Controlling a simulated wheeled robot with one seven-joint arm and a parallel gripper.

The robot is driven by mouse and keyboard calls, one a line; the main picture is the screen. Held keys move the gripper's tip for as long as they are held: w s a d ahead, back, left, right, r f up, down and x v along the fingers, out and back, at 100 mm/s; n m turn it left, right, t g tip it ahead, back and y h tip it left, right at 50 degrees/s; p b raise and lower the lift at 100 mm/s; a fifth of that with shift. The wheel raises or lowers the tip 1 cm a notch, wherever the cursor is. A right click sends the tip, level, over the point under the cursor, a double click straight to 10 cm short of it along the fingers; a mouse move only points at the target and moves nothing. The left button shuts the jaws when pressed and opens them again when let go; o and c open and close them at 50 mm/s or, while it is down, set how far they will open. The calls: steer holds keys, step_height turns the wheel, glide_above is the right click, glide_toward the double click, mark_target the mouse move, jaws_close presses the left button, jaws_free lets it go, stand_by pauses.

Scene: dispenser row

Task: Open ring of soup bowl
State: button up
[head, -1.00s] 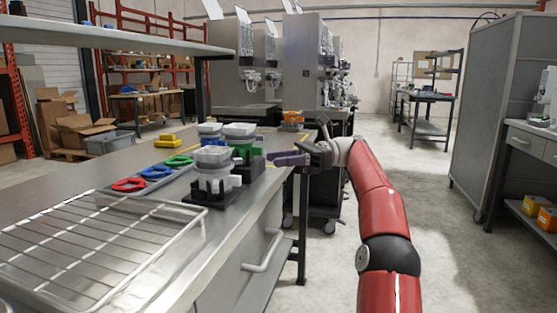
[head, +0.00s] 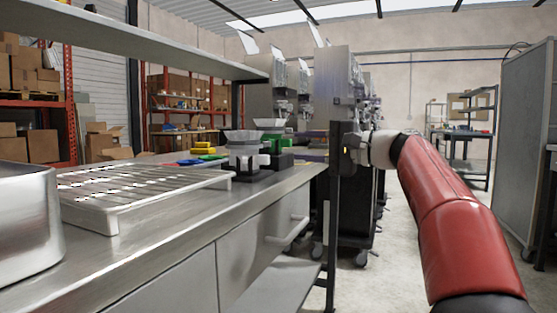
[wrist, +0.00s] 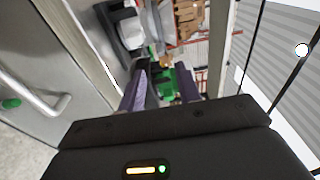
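In the head view a clear-grey bowl (head: 242,135) sits in a white ring (head: 246,156) on a black base at the table's right end. A green ring holder (head: 277,142) with a similar bowl (head: 270,123) stands just behind it. I cannot tell which is the soup bowl. My gripper (wrist: 162,84) shows in the wrist view with two purple fingers apart and nothing held. A green part (wrist: 182,88) appears beyond and between the fingers, apart from them as far as I can tell. In the head view my fingers are mostly hidden.
A metal table (head: 180,235) carries a wire rack (head: 140,190) and a steel pot (head: 25,225) at left. Loose coloured rings (head: 200,157) lie behind the rack. A shelf (head: 150,45) hangs above. Dispensers (head: 335,80) stand behind. The floor at right is open.

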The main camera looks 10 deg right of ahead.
mark_target(267, 144)
steer(key=x, duration=0.7)
steer(key=shift+w+a+p, duration=0.2)
steer(key=shift+a+p, duration=0.05)
steer(key=shift+p, duration=0.1)
jaws_close()
